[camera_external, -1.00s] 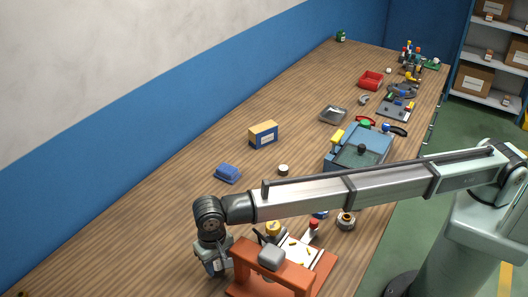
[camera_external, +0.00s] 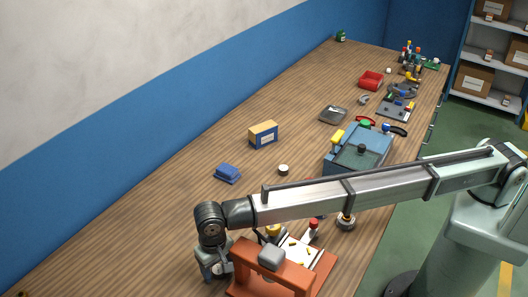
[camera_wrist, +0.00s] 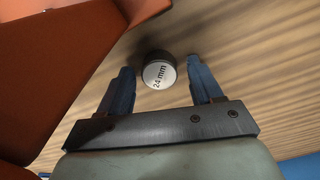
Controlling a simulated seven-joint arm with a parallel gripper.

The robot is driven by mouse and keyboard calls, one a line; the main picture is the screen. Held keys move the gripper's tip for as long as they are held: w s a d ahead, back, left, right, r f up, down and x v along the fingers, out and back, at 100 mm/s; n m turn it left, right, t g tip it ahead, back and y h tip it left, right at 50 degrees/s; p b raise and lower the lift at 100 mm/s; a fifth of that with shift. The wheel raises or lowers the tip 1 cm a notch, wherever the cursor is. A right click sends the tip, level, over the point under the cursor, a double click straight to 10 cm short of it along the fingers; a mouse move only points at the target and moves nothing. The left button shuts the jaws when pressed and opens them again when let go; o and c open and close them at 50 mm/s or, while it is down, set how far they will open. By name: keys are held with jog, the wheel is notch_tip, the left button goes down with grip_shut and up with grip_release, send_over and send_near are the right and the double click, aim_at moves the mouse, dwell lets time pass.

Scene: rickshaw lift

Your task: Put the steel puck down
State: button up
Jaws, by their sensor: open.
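The steel puck (camera_wrist: 159,73) is a short dark cylinder with a pale end face marked "24 mm". In the wrist view it rests on the wooden table, between and slightly beyond the fingertips. My gripper (camera_wrist: 161,78) is open, with a gap between each blue finger and the puck. In the external view my gripper (camera_external: 215,272) is low over the table's near end, left of the orange frame. The puck is hard to make out there.
The orange frame (camera_external: 272,250) stands close beside my gripper and fills the upper left of the wrist view (camera_wrist: 50,60). A blue block (camera_external: 227,173), a small pale cylinder (camera_external: 283,170) and a yellow-blue box (camera_external: 263,135) lie farther along the table. The table left of my gripper is clear.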

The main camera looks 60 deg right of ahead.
aim_at(218, 268)
jog(key=shift+r, duration=0.1)
notch_tip(218, 268, up, 12)
dwell(0.5)
jog(key=shift+o, duration=0.5)
dwell(1.1)
